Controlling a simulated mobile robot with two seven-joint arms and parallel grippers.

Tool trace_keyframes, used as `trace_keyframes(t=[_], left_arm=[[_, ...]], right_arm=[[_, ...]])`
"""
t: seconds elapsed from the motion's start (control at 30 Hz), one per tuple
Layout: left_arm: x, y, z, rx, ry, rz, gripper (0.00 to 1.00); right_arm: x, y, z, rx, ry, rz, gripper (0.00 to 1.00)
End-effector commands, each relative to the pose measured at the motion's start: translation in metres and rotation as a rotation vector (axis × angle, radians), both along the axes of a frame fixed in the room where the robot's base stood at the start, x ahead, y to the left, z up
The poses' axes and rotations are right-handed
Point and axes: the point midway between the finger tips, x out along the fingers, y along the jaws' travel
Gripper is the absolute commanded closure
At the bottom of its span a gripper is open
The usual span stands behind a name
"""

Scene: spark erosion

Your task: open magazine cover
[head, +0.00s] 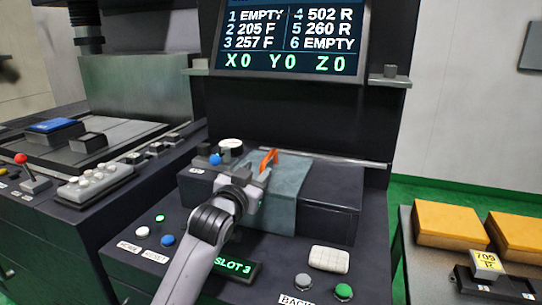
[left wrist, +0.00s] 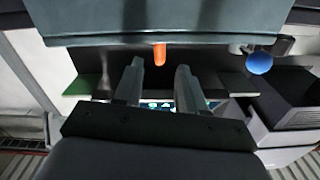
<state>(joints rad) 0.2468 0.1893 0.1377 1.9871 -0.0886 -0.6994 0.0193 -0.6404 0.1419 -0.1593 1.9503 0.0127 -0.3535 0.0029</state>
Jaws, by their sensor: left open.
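The magazine cover (head: 283,195) is a grey-teal panel over the dark housing on the console, and it looks closed. An orange handle (head: 269,159) stands up at its left edge. In the left wrist view the cover (left wrist: 200,27) fills the top, and the handle (left wrist: 160,54) hangs from its edge. My left gripper (head: 245,168) is just left of the handle in the head view. In the left wrist view the gripper (left wrist: 157,68) is open, and the handle lines up with the gap between its fingers. I cannot tell whether they touch. My right gripper is not in view.
A blue knob (head: 215,159) and a round gauge (head: 231,145) sit behind the gripper. Buttons and a SLOT 3 display (head: 236,267) lie in front. The screen (head: 293,40) rises above. Yellow boxes (head: 449,224) stand on the right, a machine bed (head: 45,150) on the left.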

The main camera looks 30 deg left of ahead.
Motion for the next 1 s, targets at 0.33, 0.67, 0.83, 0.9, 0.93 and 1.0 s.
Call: trace_keyframes(t=[0.33,0.67,0.83,0.9,0.93,1.0], left_arm=[[0.031,0.008,0.001,-0.001,0.001,0.000,0.60],[0.063,0.015,0.000,0.000,0.001,-0.001,0.60],[0.068,0.016,0.000,0.000,0.000,-0.001,0.60],[0.069,0.016,0.000,0.000,0.000,-0.001,0.60],[0.069,0.016,0.000,0.000,0.000,-0.001,0.60],[0.069,0.016,0.000,0.000,0.000,-0.001,0.60]], right_arm=[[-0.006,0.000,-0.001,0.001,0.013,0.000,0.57],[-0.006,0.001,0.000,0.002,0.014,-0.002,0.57],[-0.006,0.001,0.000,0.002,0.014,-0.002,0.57],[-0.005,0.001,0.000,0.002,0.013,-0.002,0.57],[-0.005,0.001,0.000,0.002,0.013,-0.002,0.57],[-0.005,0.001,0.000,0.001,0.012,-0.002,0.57]])
